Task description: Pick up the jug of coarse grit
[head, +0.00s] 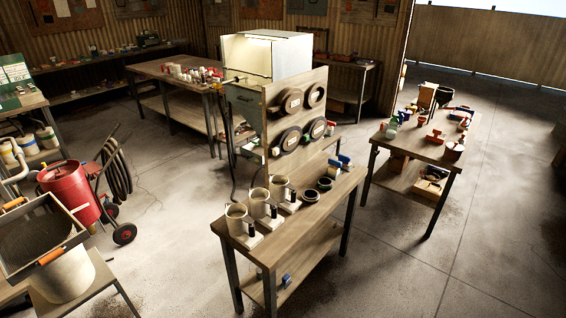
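Three pale cylindrical jugs stand upright in a slanting row on the wooden bench in the centre of the head view: a front jug (236,222), a middle jug (259,204) and a back jug (279,189). Each has a small dark upright piece beside it, perhaps its handle, over a pale plate. Their contents and any labels are too small to read, so I cannot tell which one holds coarse grit. Neither of my grippers is in view.
A red blast pot (70,193) and a sieve (38,233) over a bucket (66,275) are at left. A cluttered bench (420,145) is at right. Floor between benches is clear.

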